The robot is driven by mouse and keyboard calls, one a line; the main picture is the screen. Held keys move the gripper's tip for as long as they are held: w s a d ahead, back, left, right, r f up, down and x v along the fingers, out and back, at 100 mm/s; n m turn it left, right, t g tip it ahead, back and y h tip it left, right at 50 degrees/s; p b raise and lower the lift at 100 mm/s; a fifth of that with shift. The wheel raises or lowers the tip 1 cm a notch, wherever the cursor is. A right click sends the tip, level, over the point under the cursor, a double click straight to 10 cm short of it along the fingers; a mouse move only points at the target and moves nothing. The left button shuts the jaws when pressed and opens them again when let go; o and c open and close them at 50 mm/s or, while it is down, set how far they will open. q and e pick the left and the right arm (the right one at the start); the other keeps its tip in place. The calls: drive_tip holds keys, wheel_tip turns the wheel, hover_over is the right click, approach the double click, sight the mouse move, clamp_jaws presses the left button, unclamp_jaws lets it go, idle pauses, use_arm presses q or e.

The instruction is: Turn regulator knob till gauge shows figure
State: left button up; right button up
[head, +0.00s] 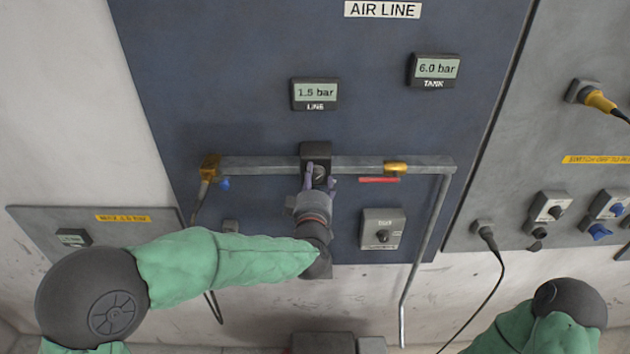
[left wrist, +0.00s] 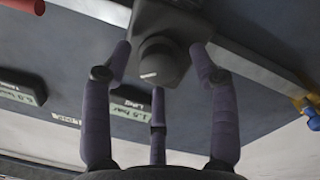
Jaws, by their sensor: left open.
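The regulator knob (left wrist: 158,62) is a dark round knob with a white index mark, on a black regulator block (head: 315,152) set in the grey pipe. My left gripper (head: 319,176) is at the block in the head view. In the left wrist view its purple fingers (left wrist: 160,75) are open and stand around the knob; I cannot tell whether any finger touches it. The LINE gauge (head: 315,94) above the block reads 1.5 bar. The TANK gauge (head: 434,70) reads 6.0 bar. My right gripper is not in view; only part of that arm shows at lower right.
A red valve lever (head: 379,180) with a brass fitting (head: 395,167) is right of the block. A grey switch box (head: 382,229) sits below it. A brass fitting with a blue handle (head: 223,184) is at the pipe's left end. A cable (head: 499,285) hangs at right.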

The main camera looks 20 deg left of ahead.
use_arm(q)
drive_tip(key=v, duration=1.1)
drive_tip(key=shift+s, duration=0.4)
drive_tip(key=shift+d, duration=0.1)
wheel_tip(320, 180, down, 38)
drive_tip(key=d+m+g+h+b, duration=0.3)
drive_tip(key=m+g+h+b, duration=0.2)
drive_tip(key=m+g+b, duration=0.3)
drive_tip(key=s+d+f+m+g+h+b, duration=0.1)
drive_tip(key=s+f+g+b, duration=0.2)
drive_tip(key=s+f, duration=0.6)
drive_tip(key=s+d+f+m+g+h+b, duration=0.1)
drive_tip(key=s+f+g+b, duration=0.3)
drive_tip(key=s+f, duration=0.6)
wheel_tip(320, 180, down, 8)
drive_tip(key=shift+s+r+g+h+b, duration=0.2)
drive_tip(key=shift+s+g+h+b, duration=0.25)
drive_tip(key=shift+g, duration=0.65)
